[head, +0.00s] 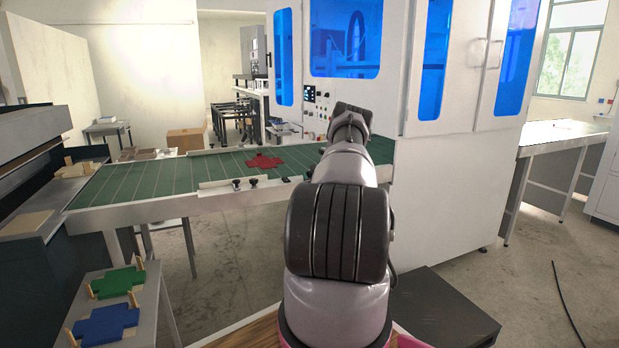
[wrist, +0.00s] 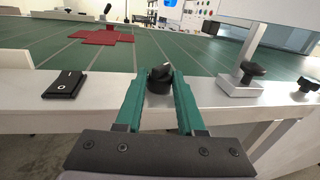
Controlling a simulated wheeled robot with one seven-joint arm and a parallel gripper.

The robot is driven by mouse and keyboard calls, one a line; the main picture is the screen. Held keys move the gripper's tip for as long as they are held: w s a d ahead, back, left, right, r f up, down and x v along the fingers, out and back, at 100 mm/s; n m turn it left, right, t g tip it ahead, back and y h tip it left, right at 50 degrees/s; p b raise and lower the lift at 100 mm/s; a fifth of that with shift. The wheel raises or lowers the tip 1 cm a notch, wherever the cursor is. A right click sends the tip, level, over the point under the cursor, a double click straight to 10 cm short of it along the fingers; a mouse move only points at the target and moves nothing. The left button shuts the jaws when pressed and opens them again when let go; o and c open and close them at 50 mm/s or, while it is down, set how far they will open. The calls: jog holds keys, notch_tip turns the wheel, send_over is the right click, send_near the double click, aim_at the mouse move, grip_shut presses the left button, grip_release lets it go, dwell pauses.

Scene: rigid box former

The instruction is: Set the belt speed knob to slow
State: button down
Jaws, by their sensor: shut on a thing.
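The belt speed knob (wrist: 160,77) is a small black knob on the pale front rail of the green belt, seen in the wrist view. My gripper (wrist: 160,88) has its two teal fingers on either side of this knob and is shut on it. The top of the knob shows between the fingertips; its lower part is partly hidden by them. I cannot read any speed marks. In the head view my arm hides the gripper and the knob.
A black rocker switch (wrist: 66,84) sits left of the knob. A bracket with a black clamp knob (wrist: 252,71) stands to the right. A red cross-shaped blank (head: 264,161) lies on the green belt (head: 140,179). A white machine cabinet (head: 455,160) rises on the right.

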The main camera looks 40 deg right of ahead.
jog(key=shift+d+n+y, duration=0.1)
jog(key=shift+n+y, duration=0.2)
jog(key=shift+y, duration=0.1)
jog(key=n+y, duration=0.1)
jog(key=y, duration=0.1)
jog(key=d+n+t+y, duration=0.1)
jog(key=n+y, duration=0.1)
jog(key=y, duration=0.1)
jog(key=shift+s+r+n+t+y, duration=0.1)
jog(key=shift+n+t+y, duration=0.2)
jog(key=n+y, duration=0.2)
jog(key=y, duration=0.2)
jog(key=shift+d+n, duration=0.1)
jog(key=shift+n, duration=0.2)
jog(key=shift+d+r+n+y, duration=0.1)
jog(key=shift+d+n+y, duration=0.1)
jog(key=shift+n+y, duration=0.4)
jog(key=shift+d+n+y, duration=0.15)
jog(key=shift+n+y, duration=0.15)
jog(key=shift+y, duration=0.5)
jog(key=shift+d+r, duration=0.25)
jog(key=shift+d, duration=0.05)
jog(key=c, duration=0.5)
grip_release()
jog(key=shift+d, duration=0.1)
jog(key=shift+a+f+g, duration=0.25)
jog(key=shift+f+g, duration=0.05)
jog(key=shift+g, duration=0.1)
